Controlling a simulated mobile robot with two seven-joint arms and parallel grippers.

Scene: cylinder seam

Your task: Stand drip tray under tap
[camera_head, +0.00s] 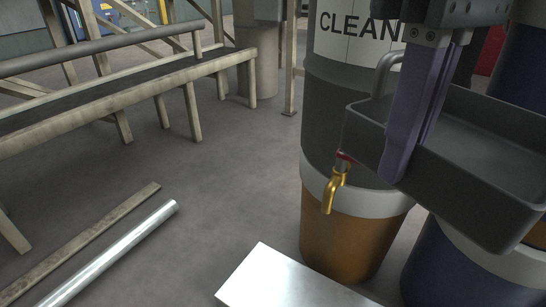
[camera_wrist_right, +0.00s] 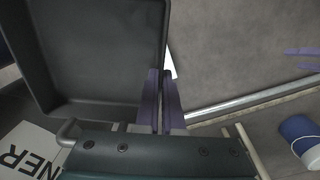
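The dark grey drip tray (camera_head: 480,145) hangs in the air at the right, open side up, beside the labelled drum. It fills the upper left of the right wrist view (camera_wrist_right: 90,50). My right gripper (camera_head: 395,170) is shut on the tray's side wall; its purple fingers (camera_wrist_right: 160,100) pinch the wall. The brass tap (camera_head: 331,190) with a red part at its top sticks out of the drum (camera_head: 335,120), to the left of the tray and slightly lower. My left gripper shows only as two purple fingertips, apart and empty, at the right wrist view's right edge (camera_wrist_right: 303,58).
A bright white flat slab (camera_head: 290,280) lies below the tap in front of the drum. A blue drum (camera_head: 450,270) stands at the right. A metal pipe (camera_head: 110,255) and a plank (camera_head: 90,240) lie on the floor at left. A conveyor frame (camera_head: 120,90) stands behind; floor between is clear.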

